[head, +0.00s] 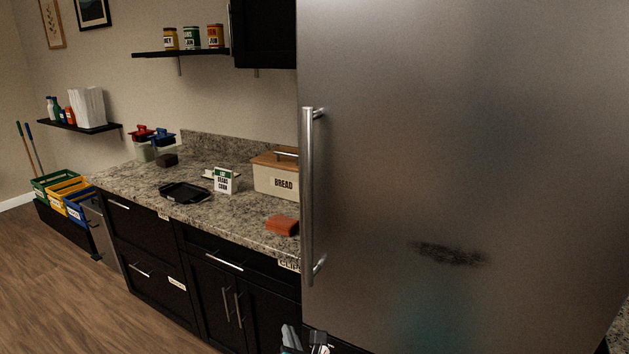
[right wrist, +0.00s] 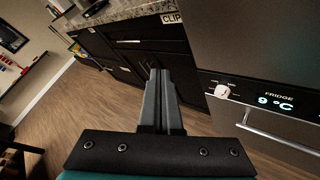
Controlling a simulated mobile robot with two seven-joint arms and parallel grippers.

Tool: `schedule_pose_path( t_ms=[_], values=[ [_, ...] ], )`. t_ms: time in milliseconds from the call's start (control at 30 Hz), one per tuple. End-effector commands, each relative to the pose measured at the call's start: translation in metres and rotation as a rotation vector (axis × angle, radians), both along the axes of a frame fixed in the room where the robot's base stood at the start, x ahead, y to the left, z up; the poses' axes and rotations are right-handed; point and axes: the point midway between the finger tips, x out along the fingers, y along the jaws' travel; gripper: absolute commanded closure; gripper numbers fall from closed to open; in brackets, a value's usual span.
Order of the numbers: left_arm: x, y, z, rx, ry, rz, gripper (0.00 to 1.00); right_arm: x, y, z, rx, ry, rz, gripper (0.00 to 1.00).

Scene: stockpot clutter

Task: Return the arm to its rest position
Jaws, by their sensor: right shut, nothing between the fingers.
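My right gripper (head: 305,343) shows at the bottom edge of the head view, low in front of the dark cabinets and beside the fridge. In the right wrist view its two grey fingers (right wrist: 160,98) lie together, shut and empty, over the wood floor. The rest of my right arm is hidden below the head view. My left gripper is in neither view.
The steel fridge (head: 450,130) with its long handle (head: 308,195) fills the right side. The granite counter (head: 150,178) holds a bread box (head: 276,181), a black tray (head: 185,192) and a reddish-brown block (head: 282,225). Colored bins (head: 62,192) stand far left. The wood floor (head: 60,275) is clear.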

Motion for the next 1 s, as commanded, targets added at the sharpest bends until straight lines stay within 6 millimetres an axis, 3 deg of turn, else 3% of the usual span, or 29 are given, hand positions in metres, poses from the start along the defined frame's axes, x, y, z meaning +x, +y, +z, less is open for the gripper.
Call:
schedule_pose_path(
  t_ms=[33,200,367,500,700,800,900,1000],
  values=[
    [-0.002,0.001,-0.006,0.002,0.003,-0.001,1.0,-0.014,-0.017,-0.041,0.083,0.106,-0.06,1.0],
    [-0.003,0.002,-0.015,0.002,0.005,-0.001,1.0,-0.072,-0.068,-0.148,0.387,0.419,-0.312,1.0],
    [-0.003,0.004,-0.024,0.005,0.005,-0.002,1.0,-0.146,-0.114,-0.236,0.663,0.664,-0.614,1.0],
    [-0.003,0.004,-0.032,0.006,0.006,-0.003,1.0,-0.223,-0.153,-0.3,0.892,0.825,-0.93,1.0],
    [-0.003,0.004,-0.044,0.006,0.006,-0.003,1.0,-0.349,-0.206,-0.368,1.197,0.935,-1.456,1.0],
    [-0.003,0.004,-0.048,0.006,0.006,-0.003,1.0,-0.409,-0.229,-0.388,1.323,0.923,-1.714,1.0],
    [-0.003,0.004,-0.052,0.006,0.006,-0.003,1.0,-0.456,-0.246,-0.4,1.419,0.882,-1.922,1.0],
    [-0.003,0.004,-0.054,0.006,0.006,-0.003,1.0,-0.486,-0.256,-0.405,1.479,0.838,-2.06,1.0]
  ],
)
